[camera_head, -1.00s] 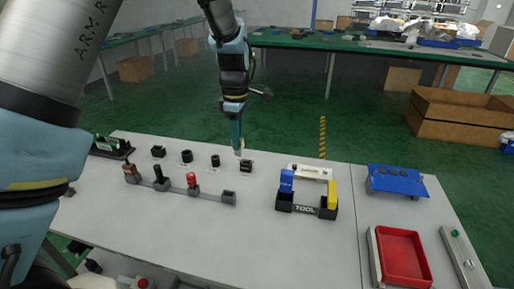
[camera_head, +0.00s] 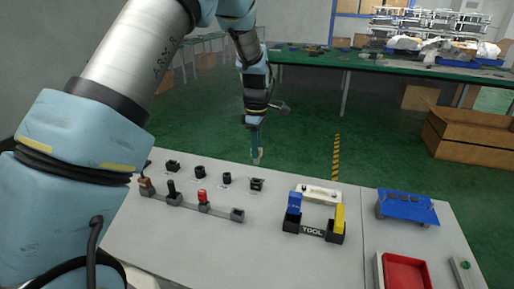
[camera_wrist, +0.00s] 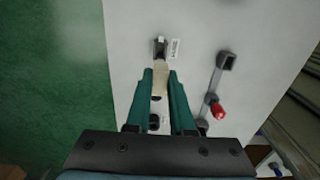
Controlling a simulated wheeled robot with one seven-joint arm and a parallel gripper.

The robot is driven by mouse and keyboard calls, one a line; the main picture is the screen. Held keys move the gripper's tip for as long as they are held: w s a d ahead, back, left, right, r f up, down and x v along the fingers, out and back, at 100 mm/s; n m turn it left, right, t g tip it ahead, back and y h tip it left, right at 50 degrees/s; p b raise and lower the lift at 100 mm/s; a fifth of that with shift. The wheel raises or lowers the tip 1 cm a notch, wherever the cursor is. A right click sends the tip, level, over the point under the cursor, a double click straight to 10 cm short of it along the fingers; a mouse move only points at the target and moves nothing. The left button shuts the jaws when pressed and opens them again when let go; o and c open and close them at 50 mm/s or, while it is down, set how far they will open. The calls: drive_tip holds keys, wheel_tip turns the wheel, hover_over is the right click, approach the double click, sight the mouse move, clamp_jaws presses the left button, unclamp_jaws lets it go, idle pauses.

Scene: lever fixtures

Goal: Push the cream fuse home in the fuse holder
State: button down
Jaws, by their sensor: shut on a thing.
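My gripper (camera_wrist: 162,85) is shut on the cream fuse (camera_wrist: 160,82), which shows between the two teal fingers in the wrist view. In the head view my gripper (camera_head: 257,158) points down above the panel's back edge, just behind the dark fuse holder (camera_head: 257,184). The holder also shows in the wrist view (camera_wrist: 160,46), just past the fuse's far end, with a small label beside it. The fuse is mostly hidden by the fingers in the head view. I cannot tell whether the fuse touches the holder.
A row of small black fixtures (camera_head: 200,172) runs left of the holder. In front is a rail with a red-knobbed lever (camera_head: 203,196) and a black lever (camera_head: 171,188). The panel's front middle is bare.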

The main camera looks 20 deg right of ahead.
sight(256, 163)
drive_tip(key=shift+f+b, duration=1.4)
drive_tip(key=shift+f, duration=1.5)
drive_tip(key=shift+f+b, duration=0.65)
drive_tip(key=shift+f, duration=1.4)
drive_tip(key=c, duration=0.7)
unclamp_jaws()
wheel_tip(256, 163, up, 11)
drive_tip(key=b, duration=0.2)
drive_tip(key=shift+b, duration=0.35)
drive_tip(key=shift+a+f, duration=0.1)
